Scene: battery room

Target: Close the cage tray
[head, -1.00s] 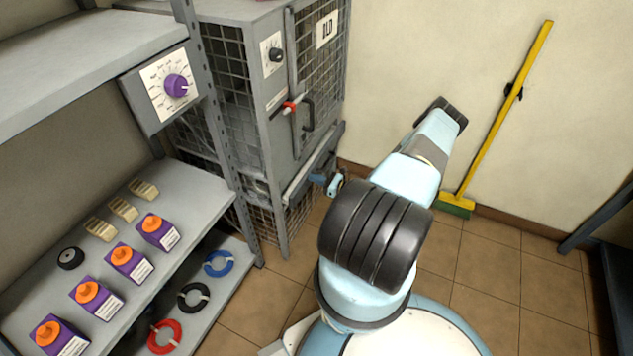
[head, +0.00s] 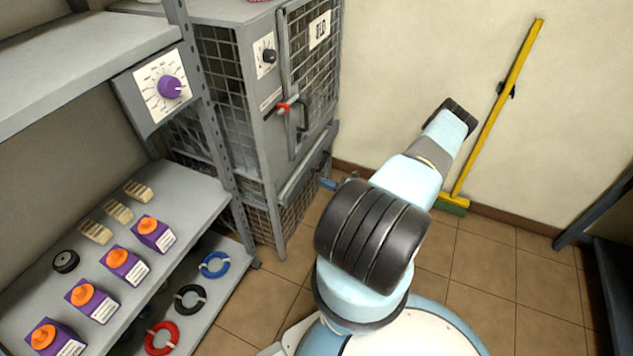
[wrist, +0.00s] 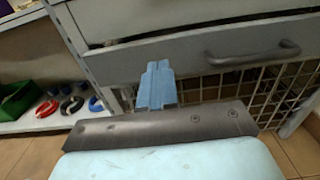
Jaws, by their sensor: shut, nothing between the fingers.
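The cage tray (head: 301,178) is a grey drawer low on the front of the wire cage (head: 277,110). In the wrist view its flat grey front (wrist: 150,55) runs across the picture, with a bar handle (wrist: 255,53) to the right. The tray front lies close under the cage; I cannot tell whether it is fully flush. My gripper (wrist: 158,66) is shut and empty, its blue fingers in front of the tray front, left of the handle. I cannot tell whether they touch it. In the head view my arm mostly hides the gripper (head: 329,184).
A grey shelf unit (head: 206,189) stands left of the cage, holding purple boxes and coloured cable rings. A yellow broom (head: 505,90) leans on the back wall. A dark bench (head: 607,260) is at the right. Tiled floor (head: 490,265) is clear between.

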